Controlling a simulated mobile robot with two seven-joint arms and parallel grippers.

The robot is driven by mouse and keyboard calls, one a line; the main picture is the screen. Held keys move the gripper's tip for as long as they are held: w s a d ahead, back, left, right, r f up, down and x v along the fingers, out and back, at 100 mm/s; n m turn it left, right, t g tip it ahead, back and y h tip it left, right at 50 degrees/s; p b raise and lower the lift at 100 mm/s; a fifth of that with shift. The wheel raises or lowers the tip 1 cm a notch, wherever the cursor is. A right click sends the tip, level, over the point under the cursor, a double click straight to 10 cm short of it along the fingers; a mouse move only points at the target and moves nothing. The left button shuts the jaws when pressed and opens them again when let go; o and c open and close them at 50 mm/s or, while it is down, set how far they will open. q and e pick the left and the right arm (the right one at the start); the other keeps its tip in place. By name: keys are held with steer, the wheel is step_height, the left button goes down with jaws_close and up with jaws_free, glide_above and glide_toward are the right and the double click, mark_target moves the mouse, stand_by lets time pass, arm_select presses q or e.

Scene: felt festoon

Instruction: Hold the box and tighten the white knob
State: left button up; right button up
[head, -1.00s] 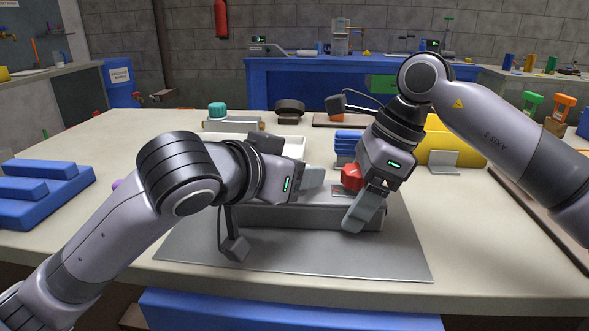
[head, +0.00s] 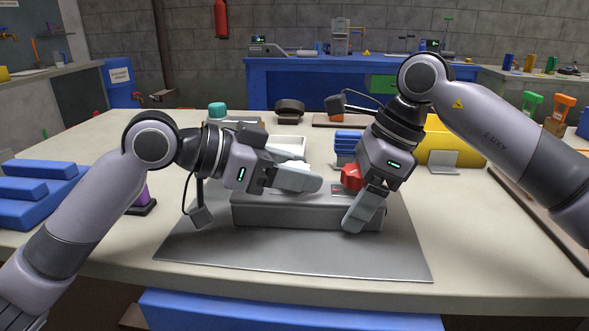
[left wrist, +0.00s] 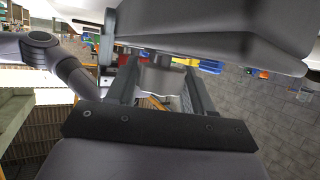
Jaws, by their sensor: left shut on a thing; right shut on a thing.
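The grey box (head: 285,216) lies on a grey mat on the table. A red knob (head: 351,175) stands on its top toward the right. My right gripper (head: 364,208) is shut on the box at its front right, its fingers slanting down over the front. My left gripper (head: 307,182) is level above the left part of the box top and shut on the white knob. Its fingers hide most of that knob in the head view; a pale piece (left wrist: 160,80) shows between them in the left wrist view.
The grey mat (head: 215,250) has bare room in front of the box. A white tray (head: 291,144), a blue ribbed thing (head: 347,145) and a yellow bin (head: 452,142) stand behind. Blue blocks (head: 30,205) lie at the left.

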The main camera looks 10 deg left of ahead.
arm_select(q)
steer(key=shift+m+g, duration=0.3)
steer(key=o, duration=1)
steer(key=v, duration=1.2)
steer(key=shift+a+f, duration=0.1)
steer(key=shift+f, duration=0.05)
